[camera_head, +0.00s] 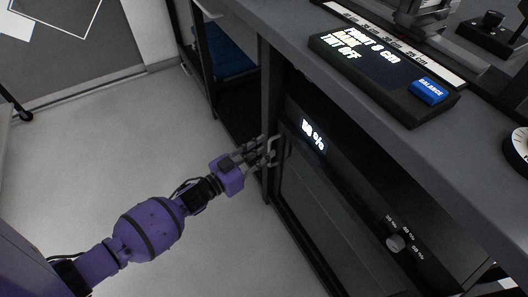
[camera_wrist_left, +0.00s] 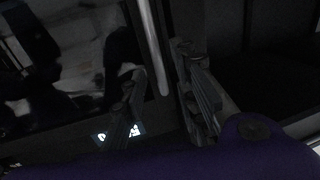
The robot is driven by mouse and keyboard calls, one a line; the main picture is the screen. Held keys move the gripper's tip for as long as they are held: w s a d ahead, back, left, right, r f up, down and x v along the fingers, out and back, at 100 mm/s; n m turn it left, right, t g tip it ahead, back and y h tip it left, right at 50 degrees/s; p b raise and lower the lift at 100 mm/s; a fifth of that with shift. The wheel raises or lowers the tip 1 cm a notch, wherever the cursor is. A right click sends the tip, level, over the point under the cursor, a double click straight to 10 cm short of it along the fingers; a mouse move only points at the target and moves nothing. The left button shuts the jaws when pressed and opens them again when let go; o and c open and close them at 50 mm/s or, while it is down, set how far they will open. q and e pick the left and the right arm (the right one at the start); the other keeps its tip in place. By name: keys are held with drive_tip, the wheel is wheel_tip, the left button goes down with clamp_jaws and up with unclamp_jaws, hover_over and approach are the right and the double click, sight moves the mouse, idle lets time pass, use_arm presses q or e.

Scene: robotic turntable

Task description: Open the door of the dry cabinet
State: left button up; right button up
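The dry cabinet (camera_head: 345,185) is a black unit under the bench, with a lit percentage readout (camera_head: 313,136) and a knob (camera_head: 396,242) on its front panel. Its door (camera_head: 318,225) looks shut, with a dark, glassy front. A grey bar handle (camera_head: 282,150) stands near the cabinet's left edge. It shows in the left wrist view as a pale bar (camera_wrist_left: 153,45). My left gripper (camera_head: 266,153) is at the handle with its fingers apart. In the left wrist view the bar lies between the fingers (camera_wrist_left: 165,92); contact cannot be told. My right gripper is not in view.
The bench top (camera_head: 480,155) overhangs the cabinet and carries a black display box (camera_head: 365,65) with a blue button. An open shelf bay with a blue item (camera_head: 230,50) is left of the cabinet. The grey floor (camera_head: 90,170) in front is clear.

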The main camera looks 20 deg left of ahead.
use_arm(q)
drive_tip(key=shift+w+d, duration=0.15)
drive_tip(key=shift+w, duration=0.15)
clamp_jaws()
